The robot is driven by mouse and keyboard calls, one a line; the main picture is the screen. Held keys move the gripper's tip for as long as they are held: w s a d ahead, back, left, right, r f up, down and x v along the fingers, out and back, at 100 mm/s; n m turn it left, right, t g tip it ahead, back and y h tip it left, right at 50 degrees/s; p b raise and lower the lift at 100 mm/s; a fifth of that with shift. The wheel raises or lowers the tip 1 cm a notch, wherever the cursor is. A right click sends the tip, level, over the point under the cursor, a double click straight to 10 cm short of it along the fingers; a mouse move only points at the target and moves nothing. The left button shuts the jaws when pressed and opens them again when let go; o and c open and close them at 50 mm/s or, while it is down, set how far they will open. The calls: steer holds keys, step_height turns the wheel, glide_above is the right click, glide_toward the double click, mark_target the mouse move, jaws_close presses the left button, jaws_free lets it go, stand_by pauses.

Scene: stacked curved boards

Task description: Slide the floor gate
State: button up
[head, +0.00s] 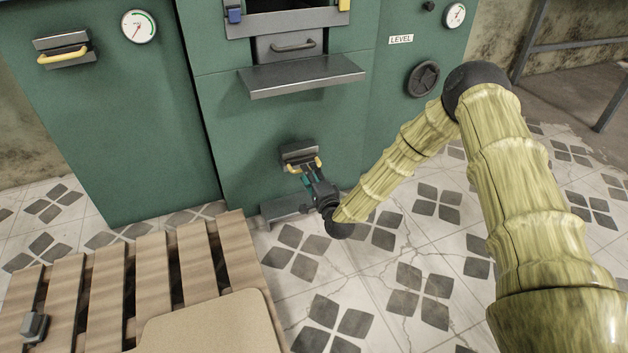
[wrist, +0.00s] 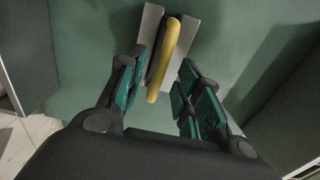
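The floor gate's yellow handle (head: 318,163) sits on a small grey bracket (head: 299,153) low on the green cabinet, near the floor. My gripper (head: 308,180) is right in front of it and partly hides it. In the wrist view the yellow handle (wrist: 163,60) runs slantwise over its grey plates (wrist: 150,38). The teal-padded fingers of my gripper (wrist: 163,70) stand apart, one on each side of the handle. Gaps show between the handle and the pads. I cannot tell how deep the handle lies between the fingers.
A grey ledge (head: 285,208) juts out at the cabinet's foot, beside my gripper. A bigger shelf (head: 300,78) sticks out above. A wooden pallet (head: 150,275) with a tan board (head: 212,328) lies at the lower left. Another yellow handle (head: 62,56) is at upper left. Tiled floor is clear at centre right.

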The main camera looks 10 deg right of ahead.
steer(key=s+p, duration=0.1)
steer(key=s, duration=0.1)
steer(key=s+d+p, duration=0.1)
steer(key=s, duration=0.2)
stand_by(0.3)
stand_by(0.4)
steer(key=s+a+f+n+g+p, duration=0.1)
steer(key=s+f+n+g+p, duration=0.35)
steer(key=s, duration=0.85)
steer(key=s+a+f+n+g+p, duration=0.1)
steer(key=s+f+n+g, duration=0.5)
steer(key=s, duration=0.7)
steer(key=s+d+r+n+g+h+p, duration=0.1)
steer(key=s+d+n+g, duration=0.15)
steer(key=s, duration=0.65)
steer(key=s+d+r+n+g+h+p, duration=0.1)
steer(key=s+d+g+p, duration=0.15)
steer(key=s, duration=0.65)
steer(key=s+d+r+n+g+h, duration=0.15)
steer(key=s+d, duration=0.25)
steer(key=s, duration=0.4)
step_height(320, 180, up, 37)
steer(key=p, duration=3.8)
steer(key=shift+a+f+g, duration=0.15)
steer(key=shift+g, duration=0.15)
